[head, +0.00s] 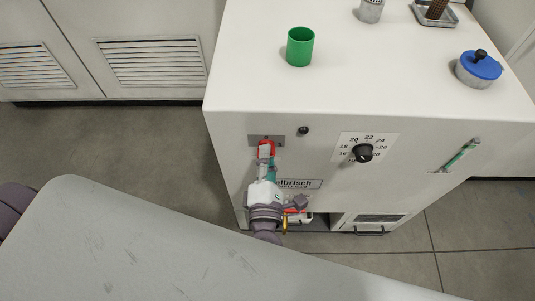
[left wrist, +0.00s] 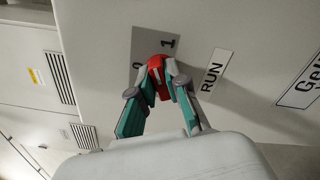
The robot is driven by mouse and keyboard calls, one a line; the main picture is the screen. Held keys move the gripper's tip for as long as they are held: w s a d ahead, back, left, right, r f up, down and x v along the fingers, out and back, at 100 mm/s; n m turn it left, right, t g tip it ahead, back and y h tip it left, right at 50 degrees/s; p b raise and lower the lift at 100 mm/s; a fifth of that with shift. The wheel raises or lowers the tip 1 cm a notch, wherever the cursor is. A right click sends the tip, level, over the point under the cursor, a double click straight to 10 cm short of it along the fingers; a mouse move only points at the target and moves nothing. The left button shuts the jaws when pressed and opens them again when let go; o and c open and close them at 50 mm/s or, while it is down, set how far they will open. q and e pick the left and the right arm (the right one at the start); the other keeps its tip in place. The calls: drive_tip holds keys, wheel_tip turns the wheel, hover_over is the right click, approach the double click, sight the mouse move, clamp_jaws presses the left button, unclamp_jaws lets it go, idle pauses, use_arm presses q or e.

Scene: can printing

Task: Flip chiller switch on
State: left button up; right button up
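The chiller (head: 225,125) is a white cabinet with a grey switch plate (head: 254,138) on its front. A red switch (head: 266,148) sits on this plate. In the left wrist view the red switch (left wrist: 157,76) stands on the grey plate (left wrist: 145,40), between the marks 0 and 1. Which mark it points to I cannot tell. My left gripper (head: 265,159) is at the switch, and in the left wrist view its two fingertips (left wrist: 160,76) close in on both sides of the red switch and appear to touch it. My right gripper is out of view.
A black temperature dial (head: 362,153) and a small dark knob (head: 303,130) are right of the switch. A green cup (head: 300,47) and a blue-lidded pot (head: 478,69) stand on top. A RUN label (left wrist: 212,77) is beside the plate. A grey surface (head: 150,240) fills the near foreground.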

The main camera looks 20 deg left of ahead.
use_arm(q)
clamp_jaws()
drive_tip(key=m+p, duration=0.5)
drive_tip(key=p, duration=0.1)
drive_tip(key=shift+f+m+p, duration=0.1)
drive_tip(key=shift+m+p, duration=0.2)
drive_tip(key=shift+p, duration=0.05)
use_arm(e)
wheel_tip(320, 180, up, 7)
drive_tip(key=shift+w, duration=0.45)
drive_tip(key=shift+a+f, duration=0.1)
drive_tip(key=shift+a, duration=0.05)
use_arm(q)
drive_tip(key=o, duration=0.7)
unclamp_jaws()
drive_tip(key=shift+c, duration=0.2)
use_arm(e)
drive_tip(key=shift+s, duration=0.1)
